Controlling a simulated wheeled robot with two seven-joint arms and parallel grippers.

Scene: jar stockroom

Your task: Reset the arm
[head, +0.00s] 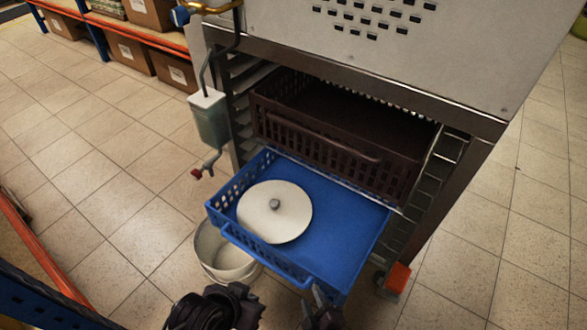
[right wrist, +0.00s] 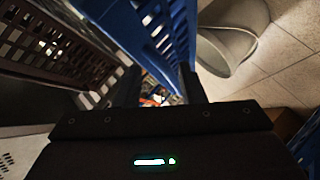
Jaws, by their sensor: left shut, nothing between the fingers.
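My left gripper (head: 238,292) is at the bottom of the head view, left of the blue crate's front edge and over the white bucket's near side. It is shut and empty. My right gripper (head: 318,295) is at the crate's front right corner, close to its front handle. In the right wrist view its two dark fingers (right wrist: 160,90) stand apart, with the blue crate's wall (right wrist: 150,30) beyond and partly between them. Whether they touch the crate is unclear.
The pulled-out blue crate (head: 352,225) holds a white round lid (head: 262,215) with a knob. A dark brown crate (head: 310,145) sits above it in the metal rack (head: 470,125). A white bucket (head: 222,250) stands on the floor below. Shelves with boxes (head: 130,52) are at back left.

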